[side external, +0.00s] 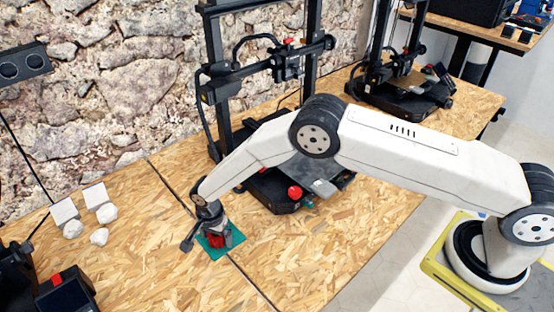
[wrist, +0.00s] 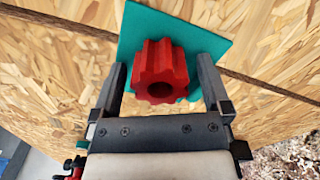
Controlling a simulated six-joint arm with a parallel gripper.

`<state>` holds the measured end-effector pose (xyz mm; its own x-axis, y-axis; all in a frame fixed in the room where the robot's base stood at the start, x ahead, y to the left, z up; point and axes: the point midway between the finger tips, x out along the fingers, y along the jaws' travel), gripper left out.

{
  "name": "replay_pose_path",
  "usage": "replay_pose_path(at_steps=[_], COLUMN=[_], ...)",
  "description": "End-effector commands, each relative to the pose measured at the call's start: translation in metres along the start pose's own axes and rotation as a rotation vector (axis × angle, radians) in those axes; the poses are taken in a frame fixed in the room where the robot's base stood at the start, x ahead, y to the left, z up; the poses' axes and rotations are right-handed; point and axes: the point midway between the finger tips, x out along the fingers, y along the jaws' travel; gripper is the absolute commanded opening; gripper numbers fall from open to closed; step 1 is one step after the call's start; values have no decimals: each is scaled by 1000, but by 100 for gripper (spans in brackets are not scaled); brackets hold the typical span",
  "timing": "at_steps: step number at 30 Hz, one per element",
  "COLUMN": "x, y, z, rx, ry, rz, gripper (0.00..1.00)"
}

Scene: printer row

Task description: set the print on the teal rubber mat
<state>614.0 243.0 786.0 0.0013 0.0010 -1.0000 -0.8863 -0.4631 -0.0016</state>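The print is a red, ribbed knob with a round hole, seen in the wrist view (wrist: 160,66) and partly hidden by my gripper in the side view (side external: 216,240). It appears to stand upright on the teal rubber mat (side external: 213,254), which lies flat on the bench and also shows behind the print in the wrist view (wrist: 212,46). My gripper (side external: 208,242) is low over the mat. In the wrist view its fingers (wrist: 163,75) are spread on both sides of the print, with a visible gap at each side. The print's contact with the mat is hidden.
A black printer (side external: 283,190) stands behind my arm, with another printer (side external: 400,90) farther right. Pale lumps and white blocks (side external: 90,212) lie at left. A dark device (side external: 65,292) is at the front left corner. A seam crosses the bench by the mat; the front bench is clear.

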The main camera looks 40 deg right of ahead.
Motion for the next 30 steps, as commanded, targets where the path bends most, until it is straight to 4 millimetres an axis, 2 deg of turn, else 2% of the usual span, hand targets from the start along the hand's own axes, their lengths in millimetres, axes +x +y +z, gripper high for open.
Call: replay_pose_path(at_steps=[14,20,30], x=[-7,-24,-71], y=[0,-1,0], z=[0,0,0], rx=[0,0,0], ry=[0,0,0], rz=[0,-2,-2], gripper=[100,100,100])
